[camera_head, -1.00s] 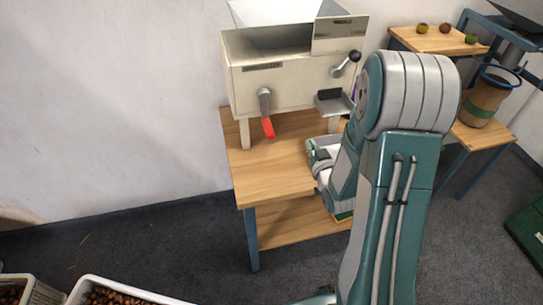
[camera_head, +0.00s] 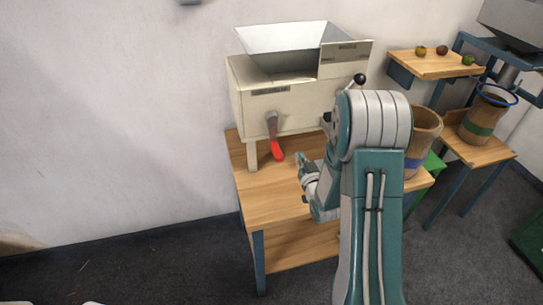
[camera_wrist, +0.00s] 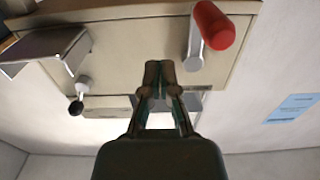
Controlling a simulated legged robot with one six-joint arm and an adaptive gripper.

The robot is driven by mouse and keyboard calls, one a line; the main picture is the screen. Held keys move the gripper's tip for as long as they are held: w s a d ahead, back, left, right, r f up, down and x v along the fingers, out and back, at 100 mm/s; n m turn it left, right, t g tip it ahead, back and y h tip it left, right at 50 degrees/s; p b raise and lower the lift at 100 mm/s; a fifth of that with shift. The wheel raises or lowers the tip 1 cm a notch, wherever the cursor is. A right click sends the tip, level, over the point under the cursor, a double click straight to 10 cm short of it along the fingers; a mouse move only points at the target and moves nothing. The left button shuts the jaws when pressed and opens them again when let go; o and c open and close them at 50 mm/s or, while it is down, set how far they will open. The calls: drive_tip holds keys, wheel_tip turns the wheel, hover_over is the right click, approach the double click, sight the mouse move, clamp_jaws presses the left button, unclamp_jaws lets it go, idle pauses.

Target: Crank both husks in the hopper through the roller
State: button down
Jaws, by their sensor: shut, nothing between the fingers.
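The cream roller machine (camera_head: 290,105) stands on the wooden table, with an open metal hopper (camera_head: 290,38) on top. No husks show in the hopper, whose floor is hidden from this angle. The crank (camera_head: 276,150), a grey arm with a red grip, hangs down on the machine's front. The wrist view, upside down, shows the crank's red grip (camera_wrist: 214,25) at upper right. My gripper (camera_head: 301,158) is just right of the crank, apart from it. In the wrist view my gripper's fingers (camera_wrist: 159,68) are shut and empty, pointing at the machine's front.
A black-knobbed lever (camera_head: 359,79) is on the machine's right, partly behind my arm; the wrist view shows its knob (camera_wrist: 76,107) and a metal chute (camera_wrist: 45,50). A basket (camera_head: 424,135) stands right of my arm. The wooden table (camera_head: 262,190) is clear at front left.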

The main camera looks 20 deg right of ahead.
drive_tip(key=w+a, duration=0.1)
drive_tip(key=w+a+f, duration=0.1)
drive_tip(key=w+a, duration=0.1)
drive_tip(key=w+a+f, duration=0.1)
drive_tip(key=w+a, duration=0.1)
drive_tip(key=shift+w+f, duration=0.1)
drive_tip(key=shift+w, duration=0.1)
drive_tip(key=a+r, duration=0.2)
drive_tip(key=a, duration=0.4)
wheel_tip(320, 180, up, 16)
hover_over(282, 160)
drive_tip(key=w+d, duration=0.3)
drive_tip(key=d+f, duration=0.4)
wheel_tip(282, 160, down, 8)
drive_tip(key=s+d+r, duration=0.1)
drive_tip(key=s, duration=1.1)
drive_tip(key=shift+s+d, duration=0.15)
drive_tip(key=shift+d, duration=0.25)
idle(0.9)
idle(0.4)
